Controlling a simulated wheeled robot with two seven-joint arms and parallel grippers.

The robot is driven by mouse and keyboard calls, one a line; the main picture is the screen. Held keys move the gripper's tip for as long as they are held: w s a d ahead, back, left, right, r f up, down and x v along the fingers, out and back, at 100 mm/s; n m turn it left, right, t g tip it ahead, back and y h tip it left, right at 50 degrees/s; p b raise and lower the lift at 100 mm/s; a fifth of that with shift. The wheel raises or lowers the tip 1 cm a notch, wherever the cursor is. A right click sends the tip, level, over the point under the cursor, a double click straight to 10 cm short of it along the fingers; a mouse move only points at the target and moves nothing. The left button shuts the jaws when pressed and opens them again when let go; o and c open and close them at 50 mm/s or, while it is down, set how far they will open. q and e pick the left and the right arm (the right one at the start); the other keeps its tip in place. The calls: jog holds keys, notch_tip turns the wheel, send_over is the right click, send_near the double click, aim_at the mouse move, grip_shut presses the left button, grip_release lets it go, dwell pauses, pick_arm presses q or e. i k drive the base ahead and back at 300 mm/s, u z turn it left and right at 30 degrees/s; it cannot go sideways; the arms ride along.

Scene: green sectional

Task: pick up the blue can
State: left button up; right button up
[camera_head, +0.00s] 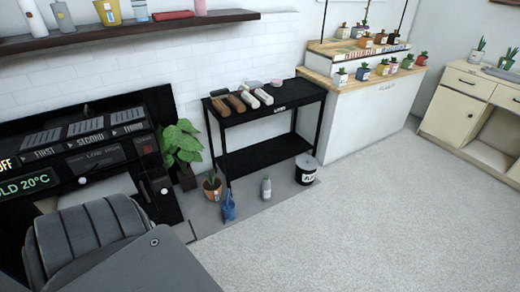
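A blue object (228,206) that looks like a small watering can stands on the grey mat on the floor, in front of the black two-level rack. It is small in the head view, so its details are hard to tell. A small blue-and-white container (140,10) is on the dark wall shelf at the top left, partly cut off by the picture's edge. Neither of my grippers shows in the head view.
Beside the blue object are a potted plant (212,185), a grey-green bottle (266,188) and a dark bucket (306,168). Behind them stands the black rack (265,160). A black appliance (150,190) is at left. Open carpet (350,225) lies front right.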

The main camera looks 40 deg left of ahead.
aim_at(228, 207)
jog(key=z, duration=0.05)
jog(key=i, duration=2.05)
jog(key=u, duration=0.5)
jog(key=i, duration=1)
jog(key=u, duration=1.75)
jog(key=i, duration=0.9)
jog(key=u, duration=0.85)
